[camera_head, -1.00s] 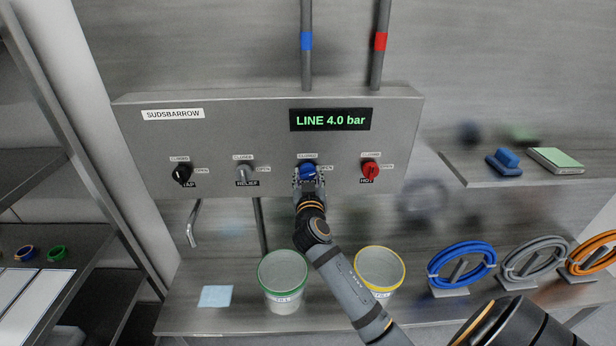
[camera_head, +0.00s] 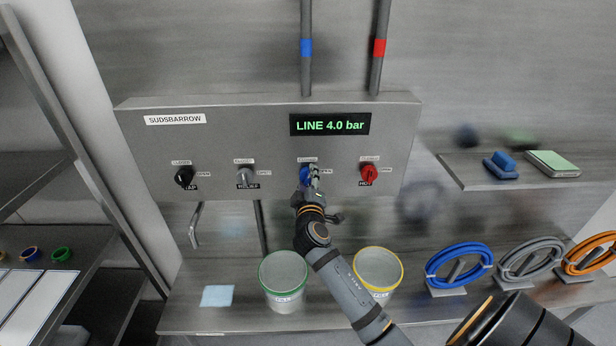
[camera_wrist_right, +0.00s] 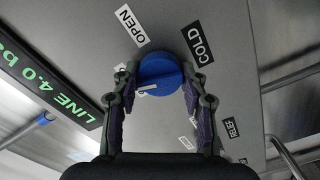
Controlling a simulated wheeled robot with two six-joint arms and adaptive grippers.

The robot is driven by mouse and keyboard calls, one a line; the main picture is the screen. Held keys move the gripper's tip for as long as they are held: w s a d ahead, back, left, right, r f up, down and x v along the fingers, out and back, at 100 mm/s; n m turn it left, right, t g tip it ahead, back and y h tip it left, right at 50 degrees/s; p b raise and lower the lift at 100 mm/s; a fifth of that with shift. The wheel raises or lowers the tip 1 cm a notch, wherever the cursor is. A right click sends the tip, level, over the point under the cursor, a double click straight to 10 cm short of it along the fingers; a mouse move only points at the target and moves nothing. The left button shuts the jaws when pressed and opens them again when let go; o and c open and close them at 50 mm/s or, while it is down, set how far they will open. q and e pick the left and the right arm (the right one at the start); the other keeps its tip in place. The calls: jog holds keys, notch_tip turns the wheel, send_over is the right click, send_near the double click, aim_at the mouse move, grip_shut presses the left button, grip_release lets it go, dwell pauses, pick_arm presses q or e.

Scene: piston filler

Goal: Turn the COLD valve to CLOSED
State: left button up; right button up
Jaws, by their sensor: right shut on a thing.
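The COLD valve is a blue round knob (camera_head: 305,175) on the grey panel, under the LINE 4.0 bar display. My right gripper (camera_head: 313,178) reaches it from below. In the right wrist view, its two fingers lie on either side of the blue knob (camera_wrist_right: 159,72) and are shut on it. A white mark on the knob sits on its lower-left side there, on the side away from the COLD label (camera_wrist_right: 197,43). The OPEN label (camera_wrist_right: 131,27) is at the upper left. The CLOSED label cannot be read clearly behind the finger. My left gripper is not in view.
The red HOT knob (camera_head: 368,173) is to the right. The RELIEF knob (camera_head: 246,175) and black TAP knob (camera_head: 184,178) are to the left. Below stand a green-rimmed bucket (camera_head: 284,280) and a yellow-rimmed bucket (camera_head: 378,273). Coiled hoses (camera_head: 460,267) are at the right.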

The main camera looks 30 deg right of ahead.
jog(key=shift+n+p, duration=0.55)
jog(key=shift+n, duration=0.95)
jog(key=shift+f, duration=0.1)
jog(key=o, duration=1.1)
jog(key=shift+o, duration=0.2)
jog(key=v, duration=0.7)
jog(key=shift+s+a, duration=0.2)
